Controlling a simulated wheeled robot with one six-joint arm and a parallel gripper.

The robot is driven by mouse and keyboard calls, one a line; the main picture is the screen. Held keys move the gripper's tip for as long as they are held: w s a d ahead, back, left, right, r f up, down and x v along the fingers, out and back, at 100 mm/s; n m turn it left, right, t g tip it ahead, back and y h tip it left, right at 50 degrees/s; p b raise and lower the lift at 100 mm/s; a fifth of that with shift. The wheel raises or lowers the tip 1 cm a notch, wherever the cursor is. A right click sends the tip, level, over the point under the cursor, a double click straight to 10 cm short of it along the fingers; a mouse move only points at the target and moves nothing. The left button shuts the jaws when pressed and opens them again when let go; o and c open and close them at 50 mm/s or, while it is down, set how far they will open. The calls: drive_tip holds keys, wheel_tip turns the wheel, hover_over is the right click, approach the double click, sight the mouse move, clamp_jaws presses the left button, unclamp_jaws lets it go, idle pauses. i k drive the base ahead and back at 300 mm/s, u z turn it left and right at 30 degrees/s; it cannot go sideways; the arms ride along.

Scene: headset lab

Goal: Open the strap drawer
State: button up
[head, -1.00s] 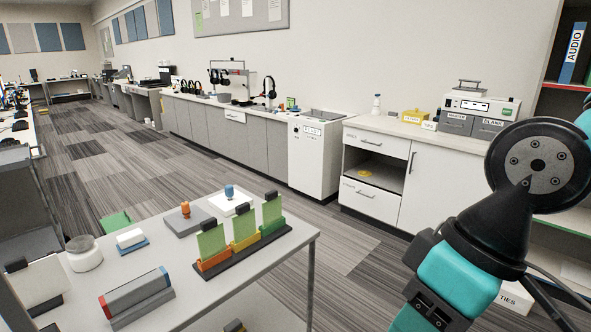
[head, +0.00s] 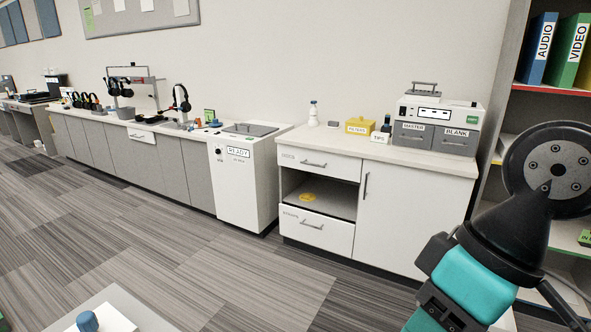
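A white cabinet (head: 395,222) stands against the wall, right of the middle in the head view. It has two drawers on its left side with an open shelf space between them. The lower drawer (head: 333,237) has a grey bar handle (head: 311,224) and a small label that I cannot read for certain; it looks like the strap drawer. It appears closed. The upper drawer (head: 335,167) also appears closed. My arm shows at the right edge, in front of the cabinet's right end. My gripper's fingers do not show, and nothing of mine touches the drawers.
A white READY unit (head: 236,190) stands left of the cabinet. A yellow item (head: 307,197) lies in the open shelf space. A grey MASTER/BLANK box (head: 440,125) sits on the countertop. A table corner (head: 150,318) is at the bottom left. The floor before the drawers is clear.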

sight(327, 231)
drive_tip(key=z, duration=0.25)
drive_tip(key=i, duration=1.8)
drive_tip(key=u, duration=0.35)
drive_tip(key=i, duration=0.9)
